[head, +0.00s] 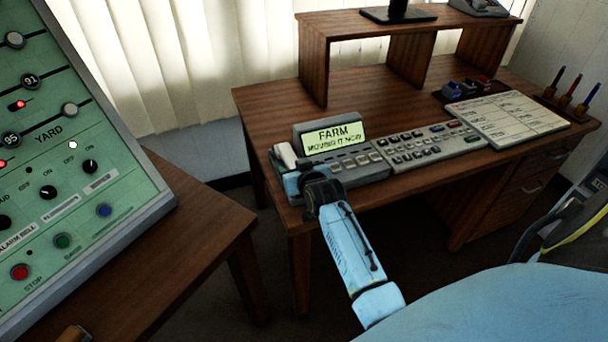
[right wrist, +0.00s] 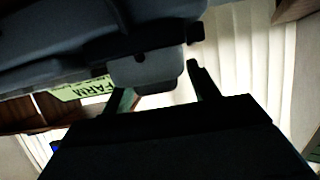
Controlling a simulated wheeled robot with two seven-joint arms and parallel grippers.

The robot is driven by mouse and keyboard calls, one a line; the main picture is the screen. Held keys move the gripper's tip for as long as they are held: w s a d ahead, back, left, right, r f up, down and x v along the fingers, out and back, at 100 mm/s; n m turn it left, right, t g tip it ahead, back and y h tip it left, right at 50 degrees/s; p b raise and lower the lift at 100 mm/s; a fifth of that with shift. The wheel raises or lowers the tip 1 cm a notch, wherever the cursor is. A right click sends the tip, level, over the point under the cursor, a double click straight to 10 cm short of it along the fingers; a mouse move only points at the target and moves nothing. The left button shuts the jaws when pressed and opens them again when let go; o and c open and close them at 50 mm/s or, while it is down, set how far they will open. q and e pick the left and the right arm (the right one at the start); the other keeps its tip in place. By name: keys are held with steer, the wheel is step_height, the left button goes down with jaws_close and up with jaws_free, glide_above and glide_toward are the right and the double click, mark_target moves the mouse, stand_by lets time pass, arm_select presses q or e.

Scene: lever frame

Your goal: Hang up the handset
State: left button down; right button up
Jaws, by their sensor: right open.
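The desk phone console (head: 355,165) stands at the front left of the wooden desk, its lit display (head: 333,137) reading "FARM". A pale handset (head: 286,155) shows at the console's left end. Its lower part is hidden behind my right gripper, so I cannot tell whether it is fully seated. My right gripper (head: 296,186) is at that left end, just in front of the handset. In the right wrist view its fingers (right wrist: 162,90) are apart, with a grey block (right wrist: 147,72), perhaps the handset's end, close to or between the tips. My left gripper is not in view.
A green control panel (head: 75,170) stands on a second wooden table (head: 190,235) at the left. A raised shelf (head: 390,30) stands at the back of the desk. A paper chart (head: 508,118) and a pen holder (head: 565,105) lie to the right. A gap separates the two tables.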

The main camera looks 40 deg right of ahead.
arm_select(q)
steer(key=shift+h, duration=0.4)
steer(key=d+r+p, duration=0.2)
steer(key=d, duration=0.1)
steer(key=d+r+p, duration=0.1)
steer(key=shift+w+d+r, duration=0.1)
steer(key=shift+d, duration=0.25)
arm_select(e)
steer(key=v, duration=1.3)
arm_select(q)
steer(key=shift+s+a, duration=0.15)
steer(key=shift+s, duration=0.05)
